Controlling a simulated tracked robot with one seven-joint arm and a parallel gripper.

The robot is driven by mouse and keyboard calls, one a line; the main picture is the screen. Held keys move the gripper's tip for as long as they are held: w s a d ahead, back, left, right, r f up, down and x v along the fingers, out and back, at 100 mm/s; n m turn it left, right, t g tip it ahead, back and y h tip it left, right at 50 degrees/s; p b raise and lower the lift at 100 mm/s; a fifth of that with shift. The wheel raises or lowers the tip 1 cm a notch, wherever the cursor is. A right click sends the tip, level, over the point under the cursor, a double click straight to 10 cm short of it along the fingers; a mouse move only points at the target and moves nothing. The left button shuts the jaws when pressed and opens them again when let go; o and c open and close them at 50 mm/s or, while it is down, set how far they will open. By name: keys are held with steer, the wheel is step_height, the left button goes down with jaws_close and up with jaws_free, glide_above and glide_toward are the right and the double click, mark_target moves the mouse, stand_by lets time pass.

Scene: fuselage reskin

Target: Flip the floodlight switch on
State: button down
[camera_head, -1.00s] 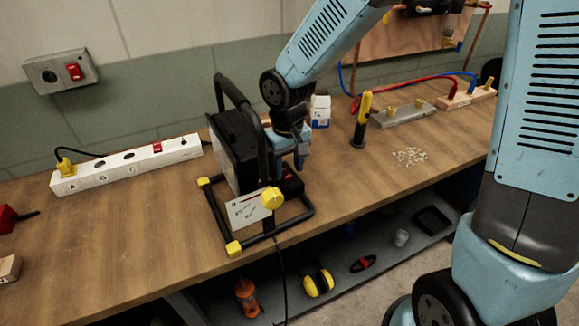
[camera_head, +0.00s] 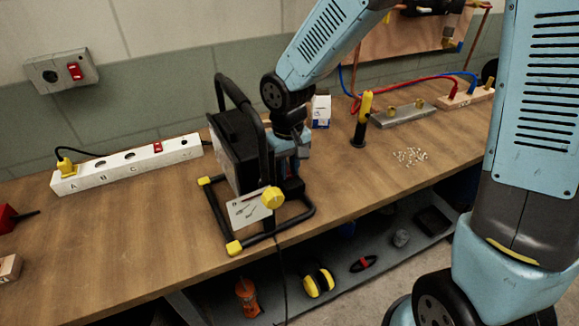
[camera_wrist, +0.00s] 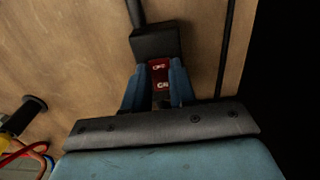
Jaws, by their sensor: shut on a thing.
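The floodlight (camera_head: 236,152) stands on the bench in a black tubular frame with yellow caps, its back out of sight. Which way the rocker is tipped I cannot tell.
A white power strip (camera_head: 125,165) with a yellow plug lies left of the floodlight. A yellow-and-black tool (camera_head: 362,118) stands upright on the right, near scattered small parts (camera_head: 410,156). A cable hangs over the bench's front edge.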

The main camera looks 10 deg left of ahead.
steer(key=shift+w, duration=0.1)
steer(key=shift+w+a+r+g+h, duration=0.1)
steer(key=shift+w+g+h, duration=0.05)
steer(key=shift+g+h, duration=0.4)
steer(key=shift+w+a+g+h, duration=0.1)
steer(key=shift+g+h, duration=0.25)
steer(key=shift+g, duration=0.3)
steer(key=c, duration=0.9)
jaws_free()
steer(key=v, duration=1.3)
steer(key=shift+w+r, duration=0.15)
steer(key=shift+r, duration=0.2)
